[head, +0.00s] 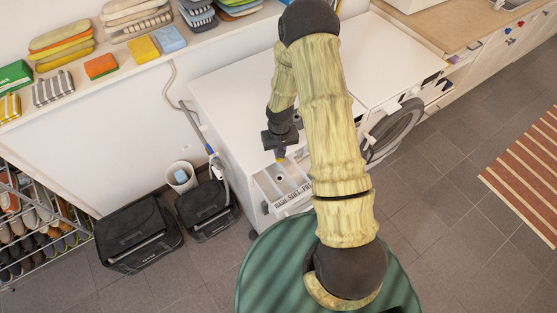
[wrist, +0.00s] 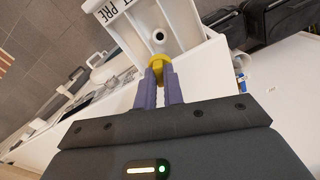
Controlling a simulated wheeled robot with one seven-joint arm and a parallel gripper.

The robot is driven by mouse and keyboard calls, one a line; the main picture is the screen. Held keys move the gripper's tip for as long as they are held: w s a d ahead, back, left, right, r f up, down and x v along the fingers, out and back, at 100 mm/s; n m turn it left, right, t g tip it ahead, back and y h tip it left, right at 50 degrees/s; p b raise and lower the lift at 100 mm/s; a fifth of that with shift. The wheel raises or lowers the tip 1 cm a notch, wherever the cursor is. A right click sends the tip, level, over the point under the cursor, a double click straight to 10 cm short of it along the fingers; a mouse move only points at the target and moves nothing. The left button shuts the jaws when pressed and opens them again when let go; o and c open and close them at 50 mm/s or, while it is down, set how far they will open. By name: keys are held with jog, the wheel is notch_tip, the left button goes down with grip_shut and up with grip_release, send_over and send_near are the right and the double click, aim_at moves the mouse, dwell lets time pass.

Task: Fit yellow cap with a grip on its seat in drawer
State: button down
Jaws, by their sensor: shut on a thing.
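The yellow cap with a grip (wrist: 158,62) is between the fingertips of my gripper (wrist: 159,80) in the wrist view. The gripper is shut on it. In the head view the cap (head: 280,159) is a small yellow spot below my gripper (head: 279,153). The open detergent drawer (head: 272,196) is below and in front of the gripper. In the wrist view the drawer (wrist: 182,22) lies just beyond the cap, with a round dark-centred seat (wrist: 158,36) in its floor. The cap appears apart from the seat, though the exact gap is hard to tell.
The white machine top (head: 225,95) lies behind the drawer. A round door (head: 393,130) stands open to the right. A shelf with folded cloths (head: 60,47) is behind.

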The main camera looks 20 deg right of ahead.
aim_at(280, 161)
jog(key=shift+f+m+b, duration=0.4)
jog(key=shift+f+b, duration=0.1)
jog(key=shift+b, duration=0.2)
notch_tip(280, 161, down, 4)
jog(key=m+b, duration=0.4)
jog(key=b, duration=0.3)
jog(key=shift+r+m, duration=0.1)
jog(key=shift+m, duration=0.2)
jog(key=f+m+b, duration=0.1)
jog(key=m+b, duration=0.1)
jog(key=shift+b, duration=0.4)
jog(key=shift+m, duration=0.4)
jog(key=shift+r, duration=0.1)
jog(key=shift+s, duration=0.1)
jog(key=shift+f+b, duration=2.2)
jog(key=shift+f, duration=0.7)
jog(key=shift+f+b, duration=0.8)
jog(key=shift+f, duration=0.5)
